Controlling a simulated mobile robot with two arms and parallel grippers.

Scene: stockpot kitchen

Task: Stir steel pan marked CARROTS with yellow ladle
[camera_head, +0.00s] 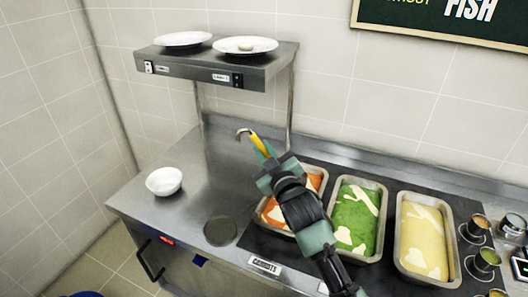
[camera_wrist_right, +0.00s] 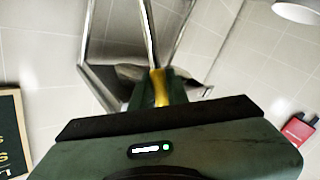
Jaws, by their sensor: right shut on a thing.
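The steel pan marked CARROTS (camera_head: 261,222) is the leftmost of the pans, with orange and pale food in it. My right arm crosses above it and hides much of it. A CARROTS label (camera_head: 265,265) is on the counter's front edge. My right gripper (camera_head: 266,160) is shut on the yellow ladle (camera_head: 259,144), near the back left of that pan. The ladle's hooked steel end points up past the jaws; its lower end is hidden. The yellow handle (camera_wrist_right: 160,87) also shows between the jaws in the right wrist view. My left gripper is out of view.
A green-filled pan (camera_head: 337,244) and a pale yellow-filled pan (camera_head: 402,254) stand to the right, with small cups (camera_head: 487,258) beyond. A raised shelf (camera_head: 215,70) with two plates stands behind. A white bowl (camera_head: 164,181) sits on the left counter, which is mostly clear.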

